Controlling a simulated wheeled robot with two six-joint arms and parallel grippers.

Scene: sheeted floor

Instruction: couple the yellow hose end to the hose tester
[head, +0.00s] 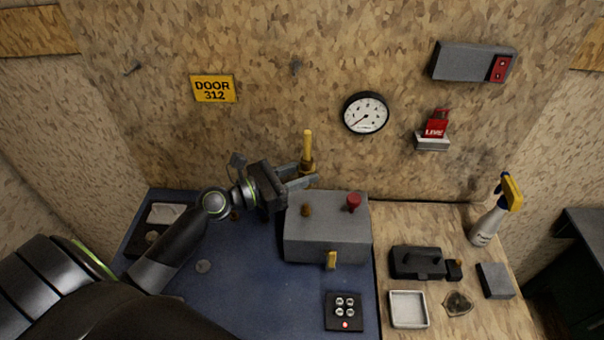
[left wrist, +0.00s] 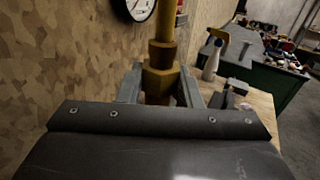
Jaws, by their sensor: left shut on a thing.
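The yellow hose end (head: 308,148) stands about upright above the back left of the hose tester (head: 325,240), a grey box. It also shows in the left wrist view (left wrist: 161,56), with a brass-coloured hex collar between the fingers. My left gripper (head: 309,175) is shut on this collar; it also shows in the left wrist view (left wrist: 160,88). The tester has a brass port (head: 306,210) on its top left, a red knob (head: 354,202) on its top right and a yellow lever (head: 331,260) in front. The hose end appears apart from the port. My right gripper is not in view.
A blue mat (head: 255,280) lies under the tester. A black pad with silver buttons (head: 344,311) is in front. To the right are a black device (head: 416,262), a white tray (head: 408,309), a grey block (head: 495,280) and a spray bottle (head: 487,224). The wall stands close behind.

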